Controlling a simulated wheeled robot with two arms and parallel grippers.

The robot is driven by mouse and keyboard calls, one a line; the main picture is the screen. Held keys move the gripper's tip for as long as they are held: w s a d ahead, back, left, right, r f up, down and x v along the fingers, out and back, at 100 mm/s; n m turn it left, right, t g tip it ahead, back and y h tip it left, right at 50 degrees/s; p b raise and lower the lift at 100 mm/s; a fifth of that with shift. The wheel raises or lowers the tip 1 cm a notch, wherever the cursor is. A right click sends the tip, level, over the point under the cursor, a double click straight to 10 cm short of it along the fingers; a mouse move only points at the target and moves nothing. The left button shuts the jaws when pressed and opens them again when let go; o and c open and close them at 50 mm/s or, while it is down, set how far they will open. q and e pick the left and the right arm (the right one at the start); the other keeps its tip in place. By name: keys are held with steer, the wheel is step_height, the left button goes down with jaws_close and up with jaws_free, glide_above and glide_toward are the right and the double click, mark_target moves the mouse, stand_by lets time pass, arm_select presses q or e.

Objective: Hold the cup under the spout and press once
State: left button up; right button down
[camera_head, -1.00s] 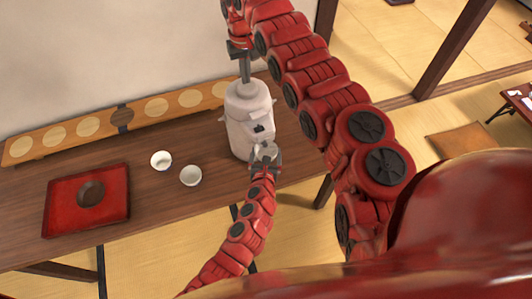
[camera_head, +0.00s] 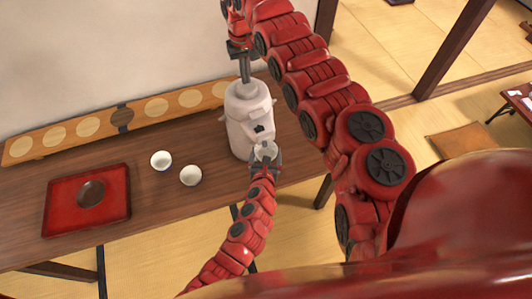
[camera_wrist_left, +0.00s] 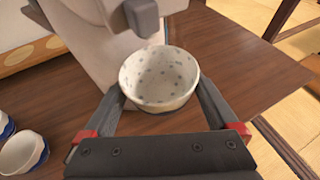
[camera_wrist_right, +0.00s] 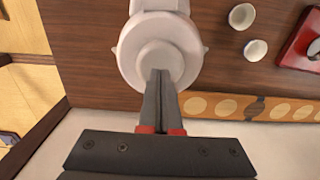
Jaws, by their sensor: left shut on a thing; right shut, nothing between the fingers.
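A white pump pot (camera_head: 247,118) stands upright on the dark wooden table. Its dark spout (camera_wrist_left: 141,17) juts out at the front. My left gripper (camera_head: 264,157) is shut on a white, grey-dotted cup (camera_wrist_left: 160,78), one finger on each side. It holds the cup upright at the pot's front, just below the spout; the cup looks empty. My right gripper (camera_head: 245,76) is shut and empty, pointing down at the pot's top. In the right wrist view its fingertips (camera_wrist_right: 160,75) overlap the round lid (camera_wrist_right: 158,62); I cannot tell how firmly they touch.
Two more white cups, one nearer (camera_head: 190,175) and one farther (camera_head: 161,160), stand left of the pot. A red tray (camera_head: 60,222) with a dark round dish (camera_head: 91,193) lies farther left. A long board with pale discs (camera_head: 85,130) runs along the wall.

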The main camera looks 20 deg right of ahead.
steer(key=shift+r, duration=0.1)
stand_by(0.5)
step_height(320, 180, up, 6)
steer(key=shift+f, duration=0.1)
stand_by(0.4)
arm_select(q)
steer(key=shift+s, duration=0.1)
